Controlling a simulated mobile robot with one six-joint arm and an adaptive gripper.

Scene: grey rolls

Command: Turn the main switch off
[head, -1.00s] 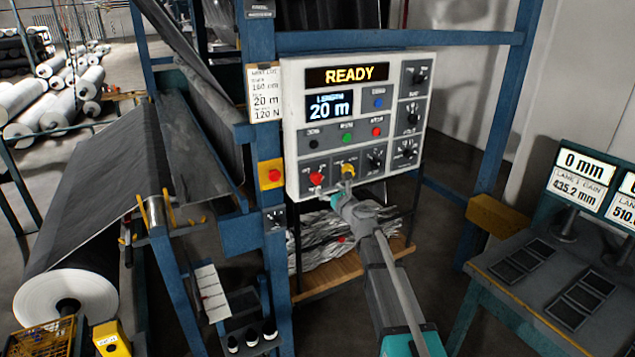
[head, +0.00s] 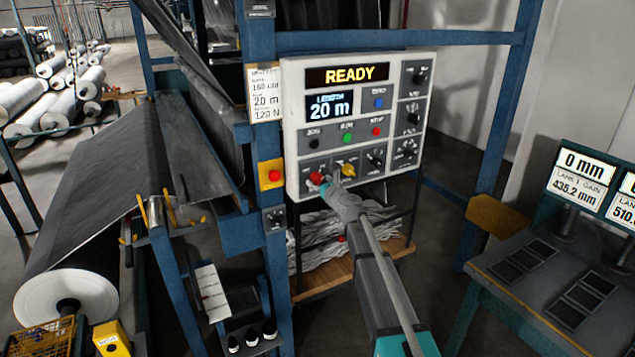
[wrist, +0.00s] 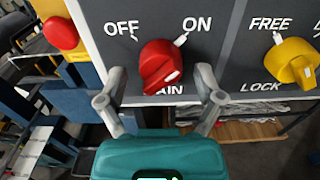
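The red main switch (wrist: 160,62) is a rotary knob between the OFF and ON marks in the wrist view, with the MAIN label partly hidden below it. A pale line shows on its lower right face; which mark it points to is unclear. In the head view the red knob (head: 316,178) sits at the panel's lower left. My gripper (wrist: 161,78) is open, with one finger on each side of the knob and gaps visible. In the head view my gripper (head: 330,184) is at the panel's lower edge by the knob.
The control panel (head: 294,88) reads READY and 20 m. A yellow FREE/LOCK knob (wrist: 292,62) is right of the switch. A red button (wrist: 61,33) on a yellow box is to the left. A blue post (head: 255,165) stands left of the panel.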

